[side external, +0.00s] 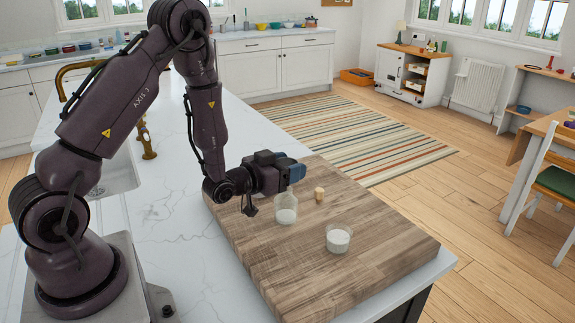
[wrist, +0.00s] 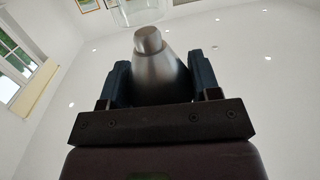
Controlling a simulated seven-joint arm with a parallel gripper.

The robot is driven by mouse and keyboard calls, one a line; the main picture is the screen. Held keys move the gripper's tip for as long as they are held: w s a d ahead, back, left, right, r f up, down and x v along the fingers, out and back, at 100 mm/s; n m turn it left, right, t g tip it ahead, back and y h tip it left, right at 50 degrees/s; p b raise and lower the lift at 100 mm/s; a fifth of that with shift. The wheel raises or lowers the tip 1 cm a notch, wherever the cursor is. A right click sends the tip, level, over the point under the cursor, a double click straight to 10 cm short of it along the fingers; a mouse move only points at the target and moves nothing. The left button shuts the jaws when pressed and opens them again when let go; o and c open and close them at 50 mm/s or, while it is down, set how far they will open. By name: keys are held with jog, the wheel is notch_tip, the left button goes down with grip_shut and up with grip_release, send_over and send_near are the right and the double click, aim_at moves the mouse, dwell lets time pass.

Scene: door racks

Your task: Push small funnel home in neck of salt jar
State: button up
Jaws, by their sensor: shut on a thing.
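My gripper (side external: 292,172) is held level above the cutting board, with its dark blue fingers pointing right. In the wrist view my gripper (wrist: 158,72) is shut on the small funnel (wrist: 160,72), a smooth grey metal cone with a narrower spout tip. The salt jar (side external: 286,208), clear glass with white salt at the bottom, stands upright on the board just below my fingers. The funnel is hidden in the side view, so I cannot tell whether it touches the neck. A clear glass shape (wrist: 140,12), perhaps the jar, shows at the wrist view's top edge.
A cork stopper (side external: 319,194) stands right of the jar. A low glass of white salt (side external: 338,239) stands nearer the front. The wooden cutting board (side external: 300,270) is otherwise clear. A brass tap (side external: 146,140) and sink lie to the left on the white counter.

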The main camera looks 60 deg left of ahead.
jog(key=shift+f, duration=0.85)
jog(key=o, duration=1.1)
jog(key=shift+c, duration=0.2)
jog(key=shift+s, duration=0.1)
jog(key=s+d, duration=0.1)
jog(key=s, duration=0.6)
jog(key=shift+r, duration=0.35)
jog(key=shift+s+d, duration=0.1)
